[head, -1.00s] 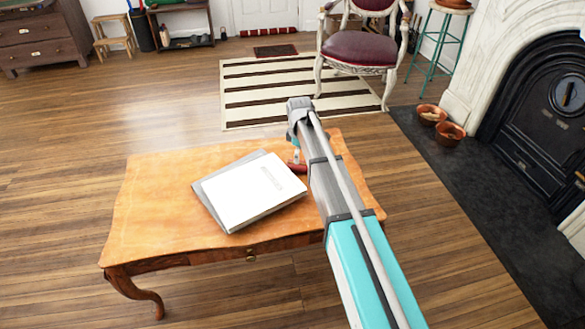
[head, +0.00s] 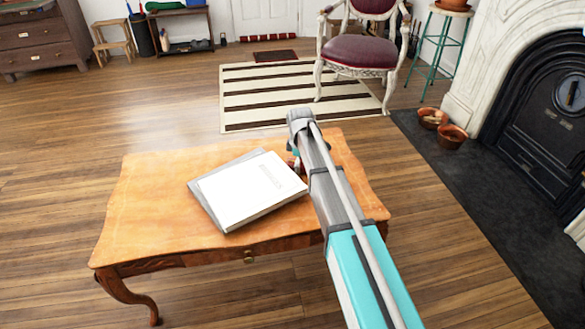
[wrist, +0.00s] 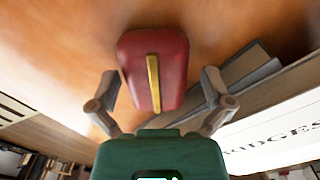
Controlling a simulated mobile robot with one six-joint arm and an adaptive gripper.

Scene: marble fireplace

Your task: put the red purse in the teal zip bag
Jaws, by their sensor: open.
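The red purse (wrist: 153,72), with a yellow strip down its middle, lies on the orange-brown wooden table (head: 150,205). In the wrist view it sits between the two spread fingers of my gripper (wrist: 160,82), with a gap visible on each side. My gripper is open and holds nothing. In the head view my arm reaches over the table's right side, and my gripper (head: 294,160) and the purse are mostly hidden behind it. I cannot make out the teal zip bag in either view.
A white book (head: 252,190) lies on a grey one (head: 207,205) on the table, left of my arm; their edges show close to the right finger in the wrist view. The table's left part is clear. A chair (head: 360,50) and a fireplace (head: 530,110) stand beyond.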

